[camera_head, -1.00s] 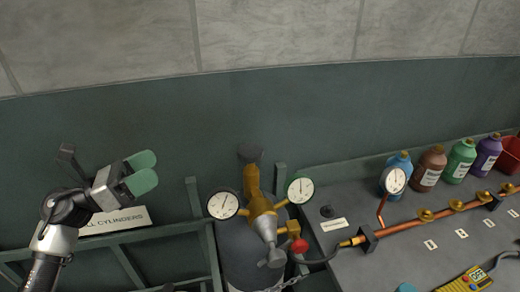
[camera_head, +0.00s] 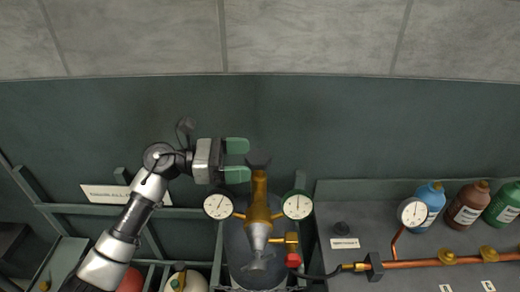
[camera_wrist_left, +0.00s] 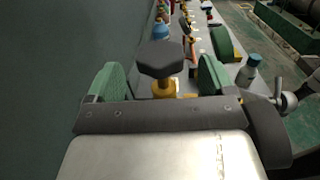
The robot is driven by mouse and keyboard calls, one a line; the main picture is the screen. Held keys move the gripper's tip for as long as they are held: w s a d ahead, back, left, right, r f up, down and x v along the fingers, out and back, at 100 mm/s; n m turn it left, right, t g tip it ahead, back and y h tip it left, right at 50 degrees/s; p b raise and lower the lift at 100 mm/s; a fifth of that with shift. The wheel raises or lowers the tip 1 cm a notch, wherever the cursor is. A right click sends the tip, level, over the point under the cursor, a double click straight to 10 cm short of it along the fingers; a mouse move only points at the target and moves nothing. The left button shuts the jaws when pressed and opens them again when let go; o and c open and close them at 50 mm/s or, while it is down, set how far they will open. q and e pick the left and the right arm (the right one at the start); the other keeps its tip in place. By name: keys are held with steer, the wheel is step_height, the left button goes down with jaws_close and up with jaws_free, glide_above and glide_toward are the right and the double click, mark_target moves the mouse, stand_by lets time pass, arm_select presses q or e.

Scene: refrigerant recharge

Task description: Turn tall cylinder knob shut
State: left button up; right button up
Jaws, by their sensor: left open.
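The tall grey cylinder (camera_head: 246,240) stands upright at the lower middle of the head view, with a brass valve and regulator (camera_head: 258,210) on top. Its dark knob (camera_head: 258,160) sits at the top of the brass stem. In the left wrist view the knob (camera_wrist_left: 160,58) looks dark and many-sided, centred ahead between the fingers. My left gripper (camera_head: 237,160) is open, with green fingertips just left of the knob in the head view. I see no clear contact. The fingers also show in the left wrist view (camera_wrist_left: 160,82). My right gripper is not in view.
A left gauge (camera_head: 218,205) and a right gauge (camera_head: 297,205) flank the regulator. A red knob (camera_head: 293,260) and hose lie at the lower right. A grey bench (camera_head: 350,215) carries a copper pipe (camera_head: 430,262) and bottles. A metal rack (camera_head: 190,212) stands left.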

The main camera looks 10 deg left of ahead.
mark_target(260, 156)
arm_select(q)
steer(key=p+x, duration=0.1)
steer(key=x, duration=0.2)
steer(key=shift+r, duration=0.2)
steer(key=shift+w+d+f, duration=0.15)
steer(key=shift+d, duration=0.45)
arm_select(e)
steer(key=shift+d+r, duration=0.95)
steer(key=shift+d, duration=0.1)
